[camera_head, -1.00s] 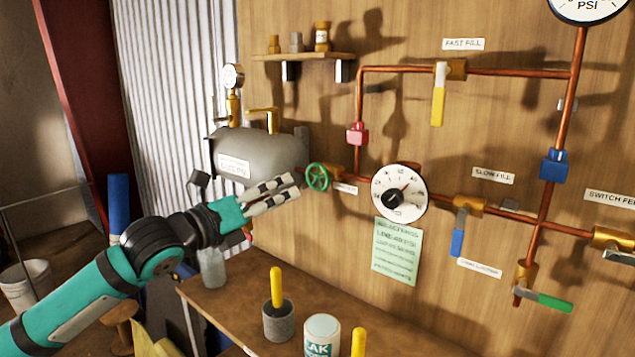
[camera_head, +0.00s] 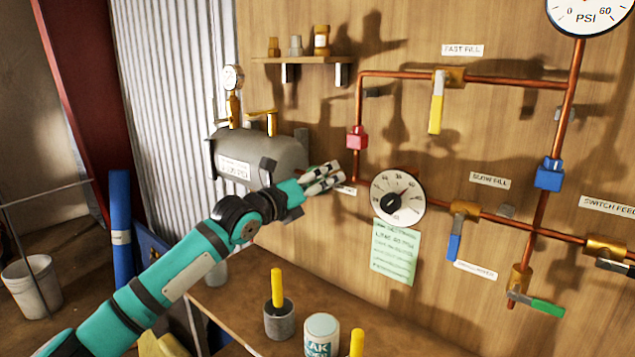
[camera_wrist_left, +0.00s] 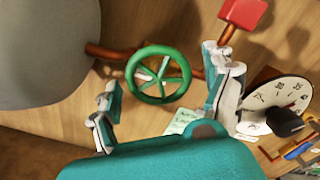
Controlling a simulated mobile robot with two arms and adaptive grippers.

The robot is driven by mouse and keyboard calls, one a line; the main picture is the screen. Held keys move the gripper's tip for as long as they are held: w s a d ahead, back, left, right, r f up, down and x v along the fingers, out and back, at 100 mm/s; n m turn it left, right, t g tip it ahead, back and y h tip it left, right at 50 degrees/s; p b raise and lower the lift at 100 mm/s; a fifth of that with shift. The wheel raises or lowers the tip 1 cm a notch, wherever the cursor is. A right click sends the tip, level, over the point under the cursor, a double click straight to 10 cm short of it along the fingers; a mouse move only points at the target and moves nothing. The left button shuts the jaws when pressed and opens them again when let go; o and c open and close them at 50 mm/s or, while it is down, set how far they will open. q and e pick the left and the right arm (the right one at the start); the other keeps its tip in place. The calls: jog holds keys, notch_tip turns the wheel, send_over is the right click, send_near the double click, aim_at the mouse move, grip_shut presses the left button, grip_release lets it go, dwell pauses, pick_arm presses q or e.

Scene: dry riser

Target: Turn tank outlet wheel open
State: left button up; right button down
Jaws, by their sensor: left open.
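The green outlet wheel (camera_wrist_left: 161,77) shows in the left wrist view, on a copper pipe beside the grey tank (camera_wrist_left: 45,50). It is a round, spoked handwheel. In the head view it is largely hidden behind my left gripper (camera_head: 328,178), which is in front of the pipe to the right of the tank (camera_head: 262,152). The left gripper is open. In the left wrist view its fingers (camera_wrist_left: 165,98) are spread to either side of the wheel, and the wheel shows between them; I cannot tell whether they touch it. My right gripper is out of view.
A white dial (camera_head: 397,197) is close to the right of the gripper. A red fitting (camera_head: 357,137) is on the pipe above. A workbench (camera_head: 245,290) below holds a grey cup (camera_head: 279,321) and a white tub (camera_head: 321,335). A shelf (camera_head: 303,59) is above the tank.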

pick_arm(q)
jog(key=c, duration=1.1)
jog(key=shift+c, duration=0.2)
jog(key=shift+r+n+p, duration=0.15)
jog(key=shift+n+p, duration=1)
jog(key=shift+n, duration=0.25)
jog(key=shift+n+p, duration=1.1)
jog(key=shift+n, duration=0.9)
jog(key=o, duration=1.1)
jog(key=shift+o, duration=0.2)
